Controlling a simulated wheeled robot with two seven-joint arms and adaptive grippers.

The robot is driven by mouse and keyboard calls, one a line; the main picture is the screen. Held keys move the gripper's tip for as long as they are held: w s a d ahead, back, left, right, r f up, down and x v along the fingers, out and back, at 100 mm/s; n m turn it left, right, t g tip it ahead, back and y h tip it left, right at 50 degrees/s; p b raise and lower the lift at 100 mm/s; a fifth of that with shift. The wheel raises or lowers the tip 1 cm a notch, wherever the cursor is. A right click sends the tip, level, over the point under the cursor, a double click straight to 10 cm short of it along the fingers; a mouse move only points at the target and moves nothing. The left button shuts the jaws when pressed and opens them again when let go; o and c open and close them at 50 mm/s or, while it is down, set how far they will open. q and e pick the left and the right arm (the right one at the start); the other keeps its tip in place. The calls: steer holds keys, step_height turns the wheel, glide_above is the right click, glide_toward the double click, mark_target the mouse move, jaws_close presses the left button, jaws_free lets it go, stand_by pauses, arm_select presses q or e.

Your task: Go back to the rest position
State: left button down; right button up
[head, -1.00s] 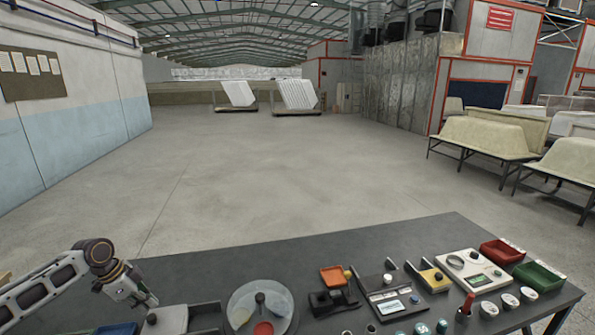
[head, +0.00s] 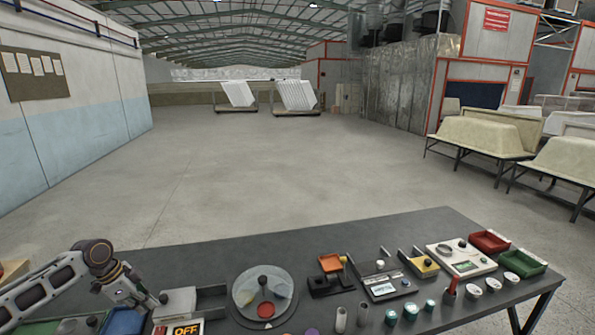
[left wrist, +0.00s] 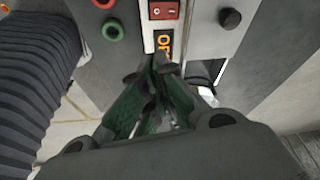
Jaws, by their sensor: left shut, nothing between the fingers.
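My left gripper (head: 160,306) is at the lower left of the head view, over the left part of the dark table (head: 225,242). In the left wrist view my left gripper (left wrist: 163,66) shows with its fingertips together and nothing held between them. Beyond the fingertips is a grey box with a red switch (left wrist: 164,10), an orange-lettered display (left wrist: 164,42) and a green button (left wrist: 113,30). In the head view the display (head: 186,330) reads OFF. My right gripper is not in the frames.
Cream tub shells (head: 483,136) stand at the right.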

arm_select(q)
steer(key=s+d+f+m+g, duration=0.1)
steer(key=s+d+f, duration=0.2)
steer(key=d+f, duration=0.3)
steer(key=s+d+f, duration=0.3)
steer(key=d, duration=0.5)
steer(key=s+d+f+n+t, duration=0.2)
steer(key=s+d+n, duration=0.2)
steer(key=s+d, duration=0.95)
steer(key=shift+s+a+r+n+y, duration=1.45)
steer(key=shift+s+a+n, duration=1.15)
steer(key=shift+s+n, duration=1.05)
step_height(320, 180, down, 34)
steer(key=s, duration=0.3)
steer(key=s+a+f+g, duration=0.1)
steer(key=s+a+f, duration=0.1)
steer(key=s+f, duration=0.7)
steer(key=s+a+f, duration=0.2)
steer(key=s+f, duration=0.8)
steer(key=s, duration=0.2)
steer(key=shift+s+g, duration=0.3)
steer(key=shift+g, duration=0.1)
